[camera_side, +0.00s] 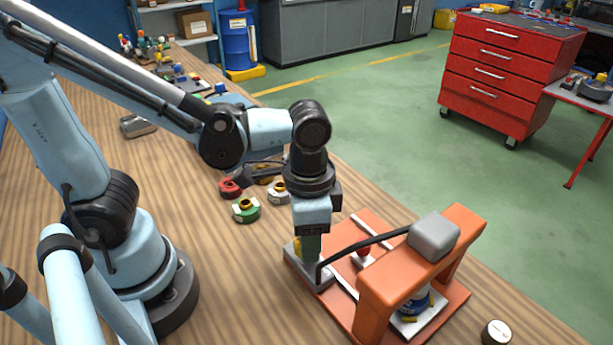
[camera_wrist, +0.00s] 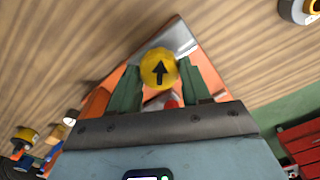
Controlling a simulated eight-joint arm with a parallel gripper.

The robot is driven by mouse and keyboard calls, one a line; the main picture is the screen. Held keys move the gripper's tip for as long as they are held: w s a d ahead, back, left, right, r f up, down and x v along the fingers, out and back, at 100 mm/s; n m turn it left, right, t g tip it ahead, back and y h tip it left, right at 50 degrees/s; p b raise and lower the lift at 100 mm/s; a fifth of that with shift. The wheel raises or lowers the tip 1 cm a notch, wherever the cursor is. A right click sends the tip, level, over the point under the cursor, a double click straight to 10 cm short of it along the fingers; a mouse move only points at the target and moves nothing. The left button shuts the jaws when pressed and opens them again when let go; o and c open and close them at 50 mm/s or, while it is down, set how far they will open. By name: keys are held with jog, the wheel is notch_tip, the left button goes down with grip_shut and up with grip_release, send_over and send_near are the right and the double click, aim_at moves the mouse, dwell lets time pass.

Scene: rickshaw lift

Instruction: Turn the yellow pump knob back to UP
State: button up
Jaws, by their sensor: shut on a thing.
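The yellow pump knob (camera_wrist: 158,64) is round, with a black arrow on its face that points toward the top of the wrist picture. My gripper (camera_wrist: 160,85) is shut on it, with one green finger on each side. In the side view the knob (camera_side: 297,247) shows only as a sliver beside my gripper (camera_side: 311,246), which reaches straight down over the grey pump block (camera_side: 318,278). No UP mark is legible, so I cannot tell how the arrow stands to it.
An orange press frame (camera_side: 372,300) with a grey top block (camera_side: 434,236) stands right of my gripper, and a black hose (camera_side: 375,242) runs to it. A red knob (camera_side: 364,250) is close by. Red (camera_side: 230,190) and green (camera_side: 246,212) round parts lie behind on the wooden table.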

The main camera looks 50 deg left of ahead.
jog(key=n, duration=1.3)
jog(key=shift+n, duration=0.4)
jog(key=n, duration=1.2)
jog(key=shift+n, duration=0.4)
jog(key=o, duration=1.1)
jog(key=shift+c, duration=0.2)
notch_tip(320, 180, up, 12)
